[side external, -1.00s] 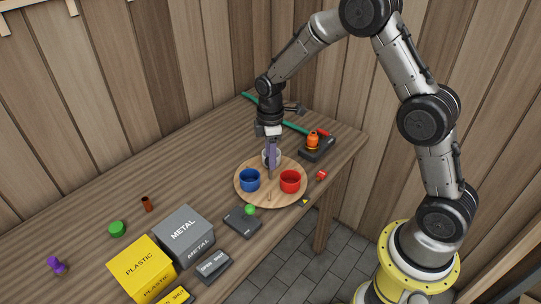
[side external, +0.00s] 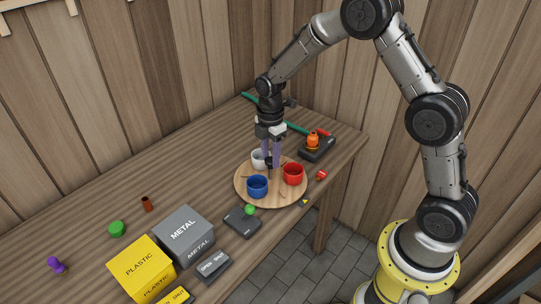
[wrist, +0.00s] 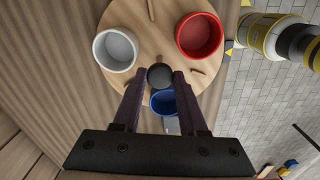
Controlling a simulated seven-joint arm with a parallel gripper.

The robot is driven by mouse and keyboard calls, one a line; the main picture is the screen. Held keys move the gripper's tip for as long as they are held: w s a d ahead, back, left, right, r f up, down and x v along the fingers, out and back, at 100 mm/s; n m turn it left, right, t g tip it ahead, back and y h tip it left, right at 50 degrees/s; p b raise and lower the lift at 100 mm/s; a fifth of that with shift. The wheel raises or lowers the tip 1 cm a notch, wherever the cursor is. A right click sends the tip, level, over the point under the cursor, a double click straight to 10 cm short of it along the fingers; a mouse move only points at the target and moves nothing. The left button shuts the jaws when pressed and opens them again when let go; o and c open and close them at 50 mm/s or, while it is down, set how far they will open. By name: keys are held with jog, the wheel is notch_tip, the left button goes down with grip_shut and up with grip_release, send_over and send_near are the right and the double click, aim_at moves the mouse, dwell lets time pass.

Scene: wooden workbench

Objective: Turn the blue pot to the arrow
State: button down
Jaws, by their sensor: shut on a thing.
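A round wooden turntable (side external: 243,193) bears the blue pot (side external: 257,187), a red pot (side external: 293,174) and a white pot (side external: 259,160). The blue pot is at the front, partly hidden behind my fingers in the wrist view (wrist: 163,104). A small yellow arrow (side external: 305,202) lies on the bench just off the front right rim. The blue pot is left of it, and the red pot is closer to it. My gripper (side external: 271,163) points down at the turntable's centre. Its fingers are shut on the dark centre knob (wrist: 160,76).
A green ball on a dark switch box (side external: 241,222) stands just in front of the turntable. A red block (side external: 321,174) lies right of it, and a dark box with an orange piece (side external: 316,148) behind. Grey METAL (side external: 184,236) and yellow PLASTIC (side external: 142,268) boxes stand front left.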

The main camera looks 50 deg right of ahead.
jog(key=shift+r+n, duration=0.15)
jog(key=shift+n, duration=8.35)
jog(key=shift+c, duration=2.2)
grip_release()
notch_tip(320, 180, up, 14)
